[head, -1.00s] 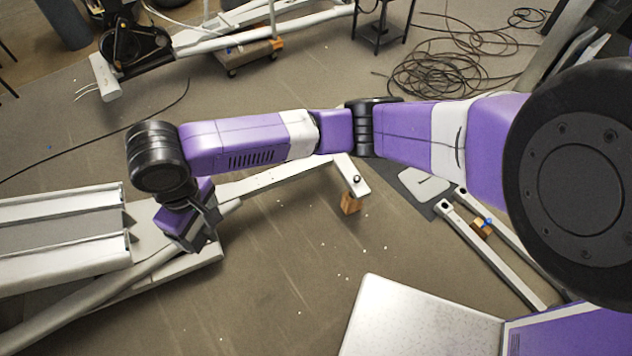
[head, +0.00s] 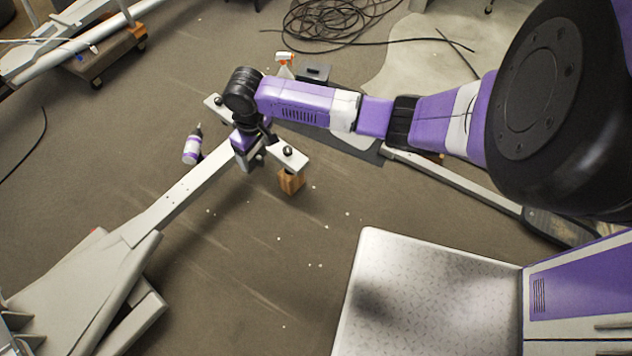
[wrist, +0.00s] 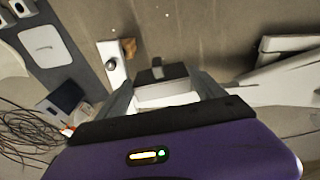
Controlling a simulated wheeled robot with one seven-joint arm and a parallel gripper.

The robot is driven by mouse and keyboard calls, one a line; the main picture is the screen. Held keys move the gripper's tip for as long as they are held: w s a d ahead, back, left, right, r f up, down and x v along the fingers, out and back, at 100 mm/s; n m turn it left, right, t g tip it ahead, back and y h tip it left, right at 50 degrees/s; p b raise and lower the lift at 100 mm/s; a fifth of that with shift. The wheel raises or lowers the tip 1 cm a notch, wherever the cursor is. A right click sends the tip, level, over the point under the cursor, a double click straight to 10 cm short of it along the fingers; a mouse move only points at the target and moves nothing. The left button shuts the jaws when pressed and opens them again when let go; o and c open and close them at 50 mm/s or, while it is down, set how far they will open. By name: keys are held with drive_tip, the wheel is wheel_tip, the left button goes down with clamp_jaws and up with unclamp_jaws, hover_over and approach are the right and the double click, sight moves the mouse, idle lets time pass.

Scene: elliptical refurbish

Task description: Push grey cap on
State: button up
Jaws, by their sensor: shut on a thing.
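My gripper (head: 250,160) is low over the pale crossbar at the end of the long beam. In the wrist view its two dark fingers (wrist: 165,86) are closed on a small block, dark grey at its far end and pale nearer me. It looks like the grey cap (wrist: 162,74), though its shape is partly hidden by the fingers. The crossbar's right end (head: 290,155) carries a black knob and also shows in the wrist view (wrist: 113,62). The crossbar's left end (head: 216,105) is beyond my wrist. I cannot tell whether the held piece touches the bar.
A wooden block (head: 291,181) supports the crossbar's right end. A dark mat (wrist: 62,45) and coiled cables (head: 325,22) lie beyond. Open floor is in front, before a speckled pale surface (head: 430,290).

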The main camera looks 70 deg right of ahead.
drive_tip(key=s+d+f+b, duration=0.3)
drive_tip(key=f, duration=0.4)
drive_tip(key=s+d+f+b, duration=0.3)
drive_tip(key=d+f, duration=0.1)
drive_tip(key=f, duration=0.2)
drive_tip(key=m+b, duration=0.2)
drive_tip(key=b, duration=1.2)
approach(304, 167)
wheel_tip(304, 167, down, 7)
drive_tip(key=shift+a+r, duration=0.2)
drive_tip(key=shift+w+d, duration=0.2)
drive_tip(key=shift+w, duration=0.25)
drive_tip(key=o, duration=1.3)
drive_tip(key=shift+o, duration=0.2)
wheel_tip(304, 167, up, 8)
drive_tip(key=p, duration=0.4)
drive_tip(key=shift+s+a, duration=0.2)
drive_tip(key=shift+s, duration=0.25)
drive_tip(key=shift+f, duration=0.1)
